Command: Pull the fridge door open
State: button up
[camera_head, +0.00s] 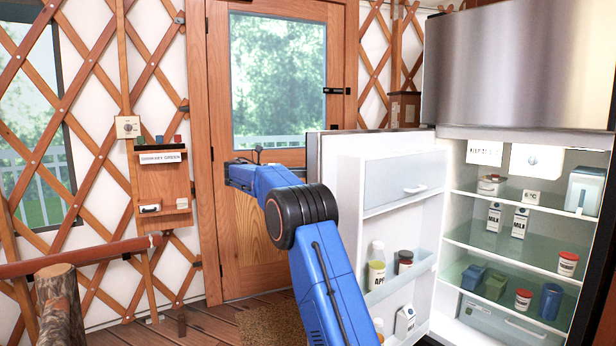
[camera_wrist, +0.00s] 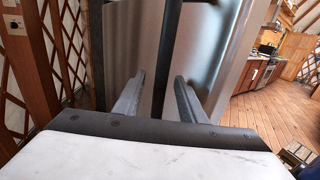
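The fridge door (camera_head: 392,215) stands wide open, swung to the left of the lit fridge interior (camera_head: 515,235), with its inner shelves facing the head camera. In the wrist view, the brushed-metal outer face of the door (camera_wrist: 215,50) fills the middle. A dark vertical handle bar (camera_wrist: 168,45) runs down in front of it. My gripper (camera_wrist: 160,80) has one finger on each side of the bar, with visible gaps, so it is open around the handle and not clamped. In the head view my arm hides the gripper, and the door's outer face is out of sight.
The steel upper fridge door (camera_head: 520,65) is shut. Cartons, jars and bottles stand on the fridge and door shelves. A wooden entrance door (camera_head: 255,230) is behind my arm. A log post (camera_head: 60,305) and rail (camera_head: 75,257) are at left. Wooden floor (camera_wrist: 262,115) is clear at right.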

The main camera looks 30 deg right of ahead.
notch_tip(320, 180, up, 9)
jog(key=shift+r, duration=0.1)
dwell(0.3)
jog(key=shift+w, duration=0.15)
